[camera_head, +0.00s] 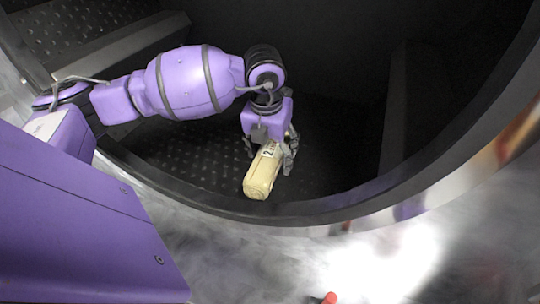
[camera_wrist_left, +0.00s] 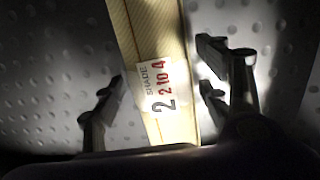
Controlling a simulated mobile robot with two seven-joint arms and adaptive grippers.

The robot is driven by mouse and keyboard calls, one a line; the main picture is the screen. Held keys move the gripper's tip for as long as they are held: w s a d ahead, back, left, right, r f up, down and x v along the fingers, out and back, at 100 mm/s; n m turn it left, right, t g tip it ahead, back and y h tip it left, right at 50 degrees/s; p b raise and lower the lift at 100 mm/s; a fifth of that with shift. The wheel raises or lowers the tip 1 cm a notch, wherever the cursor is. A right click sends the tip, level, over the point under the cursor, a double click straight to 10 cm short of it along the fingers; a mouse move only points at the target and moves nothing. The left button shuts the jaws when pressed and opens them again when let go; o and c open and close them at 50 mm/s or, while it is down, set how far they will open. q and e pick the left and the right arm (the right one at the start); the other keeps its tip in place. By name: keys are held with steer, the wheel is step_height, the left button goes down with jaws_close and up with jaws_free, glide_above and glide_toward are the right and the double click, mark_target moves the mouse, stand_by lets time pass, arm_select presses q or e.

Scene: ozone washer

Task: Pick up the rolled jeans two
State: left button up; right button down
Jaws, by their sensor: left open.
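The rolled jeans two is a pale yellow roll (camera_head: 262,175) with a printed label. It lies inside the dark drum near its front rim. My left gripper (camera_head: 270,150) is above the roll's far end, with fingers on either side of it. In the left wrist view the roll (camera_wrist_left: 150,40) runs from the top to the bottom middle, its label reading "2 to 4". The left gripper's fingers (camera_wrist_left: 165,100) stand open, with gaps visible between them and the roll. My right gripper is not in view.
The drum's dark rim (camera_head: 300,212) curves close in front of the roll, and my left arm passes over it. A raised rib (camera_head: 398,115) stands to the right inside the drum. The perforated floor (camera_head: 200,165) left of the roll is bare. A small red object (camera_head: 329,298) shows at the bottom edge.

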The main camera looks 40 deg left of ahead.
arm_select(q)
steer(key=shift+w+r, duration=0.1)
steer(key=shift+r, duration=0.05)
steer(key=c, duration=1.6)
